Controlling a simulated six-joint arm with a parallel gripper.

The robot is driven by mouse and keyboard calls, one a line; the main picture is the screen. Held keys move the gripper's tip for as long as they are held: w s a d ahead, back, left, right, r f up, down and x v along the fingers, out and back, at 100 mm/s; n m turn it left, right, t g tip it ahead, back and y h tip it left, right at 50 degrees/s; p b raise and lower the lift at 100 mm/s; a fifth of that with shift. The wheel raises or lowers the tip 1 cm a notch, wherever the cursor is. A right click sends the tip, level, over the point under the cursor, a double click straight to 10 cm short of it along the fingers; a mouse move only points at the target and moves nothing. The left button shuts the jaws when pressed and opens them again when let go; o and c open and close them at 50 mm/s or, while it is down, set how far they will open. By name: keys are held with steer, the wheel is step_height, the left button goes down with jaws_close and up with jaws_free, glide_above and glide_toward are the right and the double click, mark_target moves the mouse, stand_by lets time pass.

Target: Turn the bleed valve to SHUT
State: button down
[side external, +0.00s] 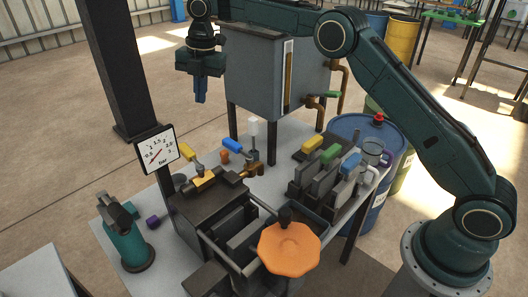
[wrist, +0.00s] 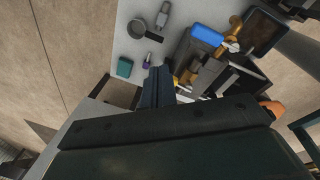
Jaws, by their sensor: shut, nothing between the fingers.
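No label for the bleed valve or SHUT mark is readable, so I cannot tell which handle is the valve's. A yellow handle (side external: 187,151) and a blue handle (side external: 232,144) sit on brass fittings behind the press (side external: 210,215). A green handle (side external: 331,94) is on the pipe at the tank's right. In the wrist view a blue handle (wrist: 207,35) lies right of my fingers, near brass fittings (wrist: 190,72). My gripper (side external: 200,98) is shut and empty, pointing down in the air above and behind the bench. Its fingers also show in the wrist view (wrist: 158,72).
A grey tank (side external: 262,75) stands right of my gripper. A dark post (side external: 115,65) and a gauge (side external: 157,149) stand to its left. An orange handwheel (side external: 289,249) is at the front. Levers (side external: 328,170) stand at the right. A teal device (side external: 128,243) is front left.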

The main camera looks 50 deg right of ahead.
mark_target(191, 157)
steer(key=s+d+m+y, duration=0.1)
steer(key=m, duration=0.1)
steer(key=s+d+m+y, duration=0.1)
steer(key=m, duration=0.2)
steer(key=s+d+f+m+y, duration=0.1)
steer(key=s+m, duration=0.1)
steer(key=m, duration=0.1)
steer(key=shift+f, duration=0.1)
steer(key=shift+f, duration=0.1)
steer(key=a+f, duration=0.7)
steer(key=f, duration=0.2)
steer(key=shift+w+a, duration=0.35)
steer(key=shift+w, duration=0.1)
stand_by(0.3)
